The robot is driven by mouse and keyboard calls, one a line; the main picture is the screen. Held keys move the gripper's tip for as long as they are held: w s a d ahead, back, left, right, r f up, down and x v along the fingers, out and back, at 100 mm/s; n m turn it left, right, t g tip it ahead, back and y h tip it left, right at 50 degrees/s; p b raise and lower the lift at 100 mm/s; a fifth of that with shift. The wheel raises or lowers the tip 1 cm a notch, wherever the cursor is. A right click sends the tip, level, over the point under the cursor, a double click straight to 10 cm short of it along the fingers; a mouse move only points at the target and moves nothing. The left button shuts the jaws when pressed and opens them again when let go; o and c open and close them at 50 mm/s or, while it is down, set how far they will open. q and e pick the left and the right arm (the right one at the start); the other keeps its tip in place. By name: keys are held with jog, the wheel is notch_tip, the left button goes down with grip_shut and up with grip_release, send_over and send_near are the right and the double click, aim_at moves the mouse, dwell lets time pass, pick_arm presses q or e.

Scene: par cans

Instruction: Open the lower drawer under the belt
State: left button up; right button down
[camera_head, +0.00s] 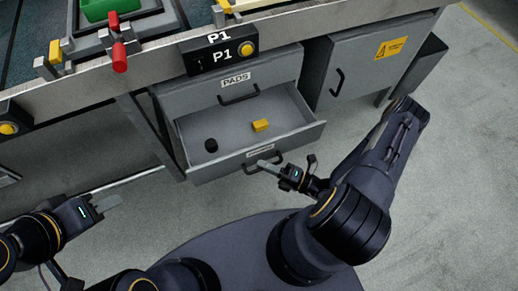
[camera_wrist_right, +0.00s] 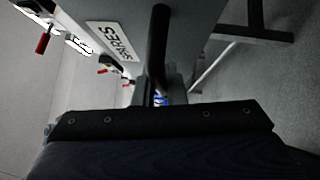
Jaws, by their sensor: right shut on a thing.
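The lower drawer (camera_head: 310,131) under the belt is pulled well out, with its inside in view. A yellow block (camera_head: 261,125) and a small black round piece (camera_head: 211,145) lie in it. Its front has a dark bar handle (camera_head: 252,168), which also shows large in the right wrist view (camera_wrist_right: 159,45) beside a label reading SPARES (camera_wrist_right: 110,40). My right gripper (camera_head: 268,164) is at this handle and shut on it. The fingertips are partly hidden in the wrist view. My left gripper (camera_head: 106,202) hangs over the floor at lower left, away from the drawer; its finger gap is unclear.
The upper drawer (camera_head: 236,80), labelled PADS, is shut above the open one. A grey cabinet (camera_head: 365,65) with a warning sign stands to the right. The belt edge carries a P1 box (camera_head: 219,54) and a red-handled clamp (camera_head: 119,55). Floor in front is mostly clear.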

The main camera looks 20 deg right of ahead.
jog(key=shift+s, duration=1.4)
jog(key=c, duration=1.5)
grip_release()
jog(key=shift+d, duration=0.15)
jog(key=p+v, duration=0.1)
jog(key=v, duration=0.6)
jog(key=shift+s+d+f, duration=0.15)
jog(key=shift+s+d, duration=0.1)
